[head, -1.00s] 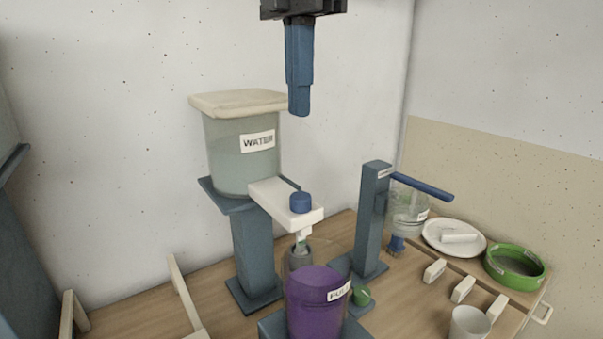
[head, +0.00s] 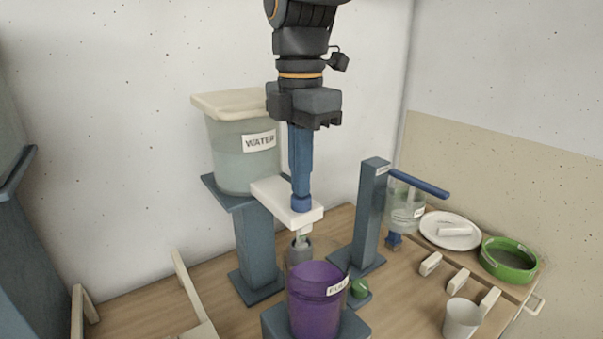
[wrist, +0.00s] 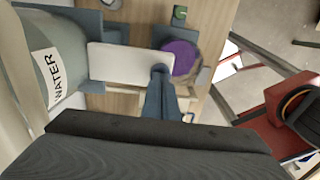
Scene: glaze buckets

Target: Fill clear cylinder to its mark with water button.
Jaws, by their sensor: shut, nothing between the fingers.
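The water tank (head: 232,165), labelled WATER, stands on a blue-grey pedestal with a white spout block (head: 275,195) reaching out to the right. The blue water button (head: 301,204) sits on the outer end of that block. My gripper (head: 301,194) is shut and empty, pointing down, with its blue fingertips touching the top of the button. In the wrist view my fingers (wrist: 160,75) cover the button. The clear cylinder (head: 298,252) stands below the spout's nozzle. A purple bucket hides its lower part. I cannot make out its mark or water level.
The purple bucket (head: 316,300) stands on a blue-grey block in front of the cylinder. To the right are a blue-grey post (head: 370,215), a clear vessel (head: 404,205), a white plate (head: 435,240), a green bowl (head: 510,263) and a white cup (head: 461,320).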

